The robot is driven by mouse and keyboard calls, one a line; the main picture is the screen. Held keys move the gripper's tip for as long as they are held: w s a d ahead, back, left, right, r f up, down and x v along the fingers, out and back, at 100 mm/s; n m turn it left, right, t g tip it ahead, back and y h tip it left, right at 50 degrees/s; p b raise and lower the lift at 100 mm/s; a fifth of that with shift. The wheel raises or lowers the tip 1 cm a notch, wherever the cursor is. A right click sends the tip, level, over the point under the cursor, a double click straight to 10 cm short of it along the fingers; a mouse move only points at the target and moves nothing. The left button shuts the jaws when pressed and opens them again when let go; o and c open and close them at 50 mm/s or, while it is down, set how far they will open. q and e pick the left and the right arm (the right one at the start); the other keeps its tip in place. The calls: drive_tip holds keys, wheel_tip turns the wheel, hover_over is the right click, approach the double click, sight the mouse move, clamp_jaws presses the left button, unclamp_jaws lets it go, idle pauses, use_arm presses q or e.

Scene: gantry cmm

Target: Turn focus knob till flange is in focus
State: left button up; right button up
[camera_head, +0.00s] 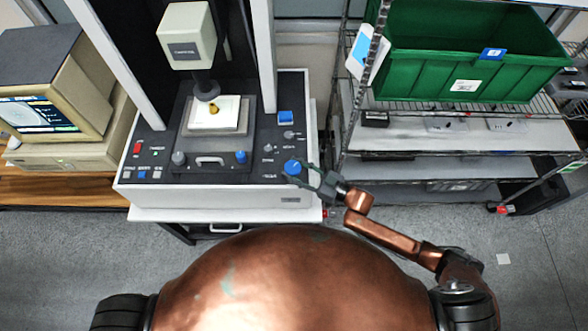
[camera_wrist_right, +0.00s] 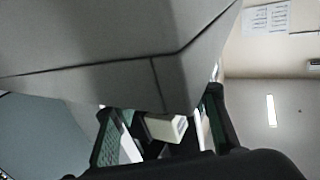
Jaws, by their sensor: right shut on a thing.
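A blue focus knob (camera_head: 292,167) sits at the right front of the dark control panel of the measuring machine. My right gripper (camera_head: 301,173) reaches it from the right and is shut on it. A small gold part, likely the flange (camera_head: 214,108), rests on a white plate on the stage, under the lens of the cream measuring head (camera_head: 186,36). In the right wrist view, the fingers of my right gripper (camera_wrist_right: 158,128) stand apart below a large grey surface; the knob cannot be made out there. My left gripper is out of view.
A monitor (camera_head: 42,116) with a lit screen stands on the wooden bench at left; its picture is too small to judge focus. Another blue knob (camera_head: 240,157) and a blue button (camera_head: 285,117) are on the panel. A green crate (camera_head: 430,75) sits on the wire rack at right.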

drive_tip(key=o, duration=1.2)
drive_tip(key=shift+d, duration=0.1)
drive_tip(key=v, duration=1.1)
drive_tip(key=shift+s+d, duration=0.2)
drive_tip(key=shift+d, duration=0.15)
drive_tip(key=shift+s, duration=0.1)
